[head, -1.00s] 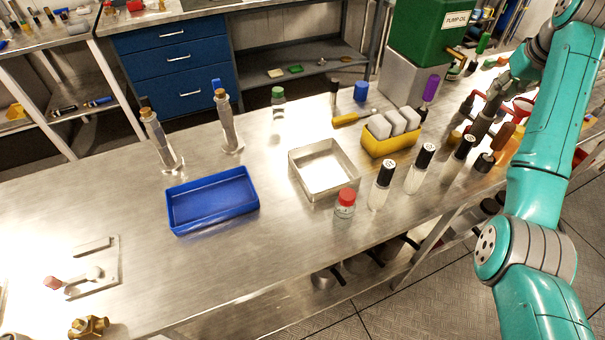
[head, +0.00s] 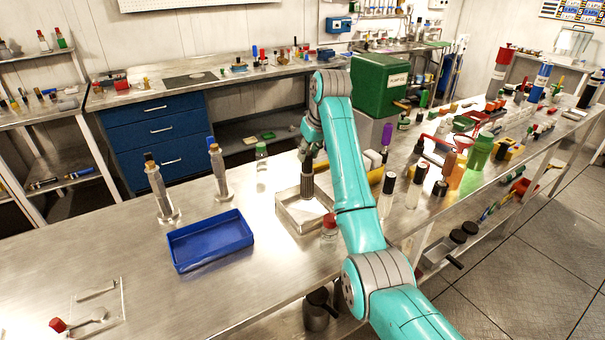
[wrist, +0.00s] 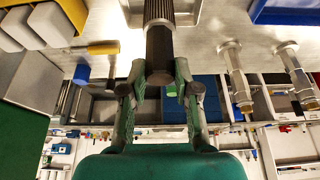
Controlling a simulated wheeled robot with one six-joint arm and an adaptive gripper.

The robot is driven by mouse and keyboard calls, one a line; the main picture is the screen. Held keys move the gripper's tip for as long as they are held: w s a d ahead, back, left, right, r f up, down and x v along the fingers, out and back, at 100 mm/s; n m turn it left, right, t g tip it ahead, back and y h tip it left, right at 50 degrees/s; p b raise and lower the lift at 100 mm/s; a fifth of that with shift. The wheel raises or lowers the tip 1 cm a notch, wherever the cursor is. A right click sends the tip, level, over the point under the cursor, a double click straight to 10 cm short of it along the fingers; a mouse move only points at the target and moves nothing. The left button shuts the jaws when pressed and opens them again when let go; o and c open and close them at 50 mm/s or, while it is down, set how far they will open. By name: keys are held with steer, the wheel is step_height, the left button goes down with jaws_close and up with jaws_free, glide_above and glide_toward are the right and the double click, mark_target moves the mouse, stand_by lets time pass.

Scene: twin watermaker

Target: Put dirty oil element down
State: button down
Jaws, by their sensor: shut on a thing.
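My gripper (head: 309,158) is shut on the dirty oil element (head: 307,184), a dark grey ribbed cylinder held upright. The element hangs down over the square silver metal tray (head: 286,214), with its lower end within the tray's outline. I cannot tell whether it touches the tray floor. In the wrist view the fingers (wrist: 158,84) close on both sides of the element's dark end (wrist: 158,48), and its ribbed part runs off the top edge. My arm hides the tray's right side in the head view.
A blue tray (head: 212,262) lies to the left. A red-capped jar (head: 329,226) stands close to the metal tray's front corner. A green-capped bottle (head: 262,165) and two corked tubes (head: 218,172) stand behind.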

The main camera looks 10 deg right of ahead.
mark_target(309, 162)
steer(key=shift+a+f, duration=0.3)
steer(key=shift+f, duration=0.5)
step_height(309, 162, down, 3)
steer(key=shift+f, duration=0.2)
steer(key=c, duration=0.8)
jaws_free()
steer(key=shift+c, duration=0.2)
steer(key=shift+d, duration=0.1)
